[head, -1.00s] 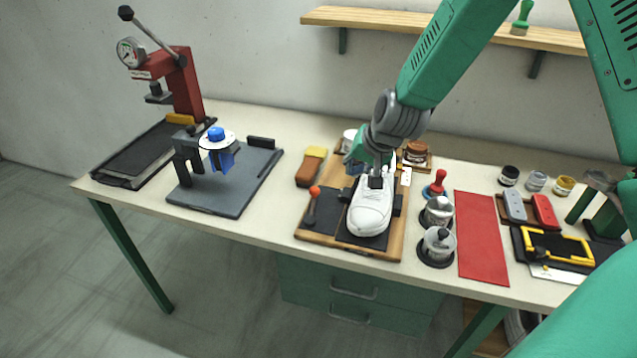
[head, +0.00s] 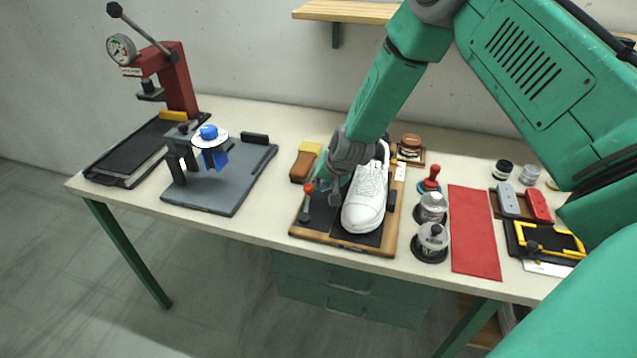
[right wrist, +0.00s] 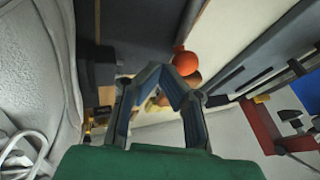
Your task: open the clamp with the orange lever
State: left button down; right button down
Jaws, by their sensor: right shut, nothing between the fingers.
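A white shoe (head: 366,200) sits on the wooden clamp board (head: 372,248) with dark pads. Its side and laces show at the left of the right wrist view (right wrist: 35,75). The lever with the orange knob (head: 309,188) stands up at the board's left side; the knob is also in the right wrist view (right wrist: 186,63), just beyond the fingertips. My right gripper (head: 325,192) is shut and empty, between the lever and the shoe, close beside the knob. I cannot tell whether it touches the lever. A dark clamp pad (head: 391,203) is right of the shoe. My left gripper is not in view.
A brush (head: 303,165) lies behind the lever. Metal jars (head: 432,240) and a red mat (head: 473,230) are to the right. A grey plate with a blue-knobbed fixture (head: 208,133) and a red press (head: 180,80) stand to the left. The tabletop between plate and board is clear.

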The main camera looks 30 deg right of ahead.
jog(key=shift+w+a+f, duration=0.1)
jog(key=shift+w+a, duration=0.1)
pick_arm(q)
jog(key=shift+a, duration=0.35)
pick_arm(e)
jog(key=shift+a, duration=0.45)
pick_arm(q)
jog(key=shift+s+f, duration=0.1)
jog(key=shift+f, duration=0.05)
pick_arm(e)
jog(key=shift+w, duration=0.1)
